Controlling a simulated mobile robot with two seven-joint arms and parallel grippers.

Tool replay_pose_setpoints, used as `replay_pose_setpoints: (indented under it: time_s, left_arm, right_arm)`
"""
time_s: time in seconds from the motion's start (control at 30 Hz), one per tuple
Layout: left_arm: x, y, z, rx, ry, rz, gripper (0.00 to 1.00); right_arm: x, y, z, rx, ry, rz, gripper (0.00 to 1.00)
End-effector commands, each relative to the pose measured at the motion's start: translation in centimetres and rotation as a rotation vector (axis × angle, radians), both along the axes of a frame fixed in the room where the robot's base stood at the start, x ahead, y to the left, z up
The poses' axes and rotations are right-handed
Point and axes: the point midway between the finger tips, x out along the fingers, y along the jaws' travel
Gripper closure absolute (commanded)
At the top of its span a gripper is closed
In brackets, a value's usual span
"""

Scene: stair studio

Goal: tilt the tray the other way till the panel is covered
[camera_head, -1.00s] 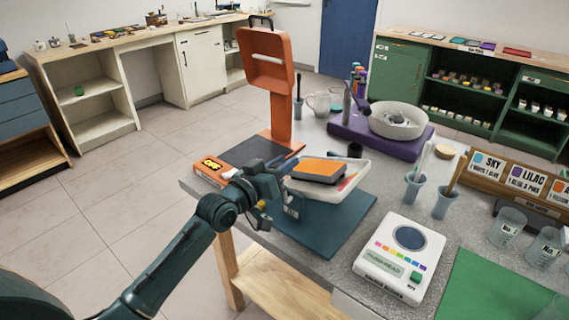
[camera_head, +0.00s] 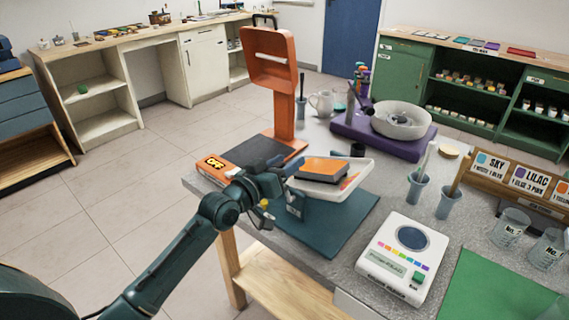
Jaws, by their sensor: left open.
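Small coloured marks show at the tray's right side. My left gripper (camera_head: 281,184) is at the tray's left end. Its jaws are open, but the arm hides most of them, so contact with the tray is unclear. My right gripper is out of view.
An orange upright stand (camera_head: 284,115) with a box marked OFF (camera_head: 214,165) is behind my left gripper. A purple-based machine with a bowl (camera_head: 403,122) stands behind the tray. A white scale (camera_head: 396,267) and cups (camera_head: 417,190) are to the right.

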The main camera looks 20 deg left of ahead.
Motion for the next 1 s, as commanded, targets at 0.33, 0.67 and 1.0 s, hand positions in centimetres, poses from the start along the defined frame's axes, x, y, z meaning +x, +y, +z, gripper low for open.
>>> replay_pose_setpoints:
  time_s: [0.33,0.67,1.0]
  left_arm:
    - [-2.7,1.0,-0.2,0.002,0.003,0.0,0.52]
    - [-9.4,3.4,-0.2,0.002,0.003,0.0,0.52]
    - [-12.3,4.4,0.0,0.0,0.0,0.0,0.52]
  right_arm:
    - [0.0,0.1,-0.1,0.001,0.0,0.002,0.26]
    - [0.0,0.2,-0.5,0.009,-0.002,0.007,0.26]
    - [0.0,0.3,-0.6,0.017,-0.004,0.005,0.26]
